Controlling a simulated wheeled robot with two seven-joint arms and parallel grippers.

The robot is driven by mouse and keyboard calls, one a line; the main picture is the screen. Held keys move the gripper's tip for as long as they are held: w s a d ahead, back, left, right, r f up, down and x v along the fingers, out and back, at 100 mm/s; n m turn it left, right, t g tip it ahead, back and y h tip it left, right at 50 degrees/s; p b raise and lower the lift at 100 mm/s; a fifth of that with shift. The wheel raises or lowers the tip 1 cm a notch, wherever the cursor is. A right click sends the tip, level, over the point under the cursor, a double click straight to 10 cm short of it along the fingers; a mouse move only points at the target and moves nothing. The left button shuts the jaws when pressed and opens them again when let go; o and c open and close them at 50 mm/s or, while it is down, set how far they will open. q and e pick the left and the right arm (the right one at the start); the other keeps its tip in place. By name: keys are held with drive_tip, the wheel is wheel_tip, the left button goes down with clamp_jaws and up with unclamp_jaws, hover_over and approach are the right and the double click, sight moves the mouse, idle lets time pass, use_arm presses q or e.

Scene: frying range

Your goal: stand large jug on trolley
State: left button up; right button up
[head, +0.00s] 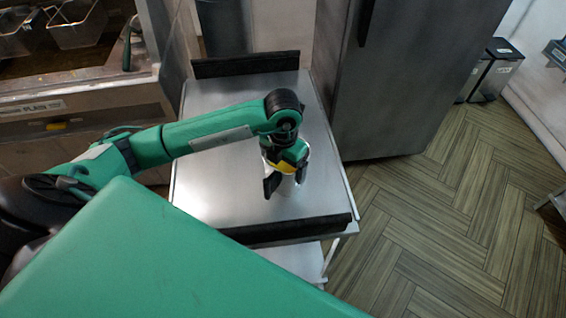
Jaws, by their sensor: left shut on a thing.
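The trolley (215,125) has a bare steel top with black bars at its far and near ends. It stands in the middle of the head view. My left gripper (285,182) reaches over the near right part of the top, pointing down. It is shut on the large jug (299,176), of which only small pale, shiny parts show around the fingers and wrist. Most of the jug is hidden, and I cannot tell whether its base touches the trolley top. My right gripper is out of view.
A fryer with wire baskets (76,24) stands at the left. A tall grey steel cabinet (400,75) stands close to the trolley's right side. Bins (495,72) are farther right. The trolley top is otherwise clear, and the wood-patterned floor (455,210) is open at the right.

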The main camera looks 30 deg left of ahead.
use_arm(q)
drive_tip(key=shift+f, duration=0.1)
drive_tip(key=o, duration=1.2)
drive_tip(key=shift+r, duration=0.25)
wheel_tip(320, 180, up, 12)
drive_tip(key=b, duration=0.3)
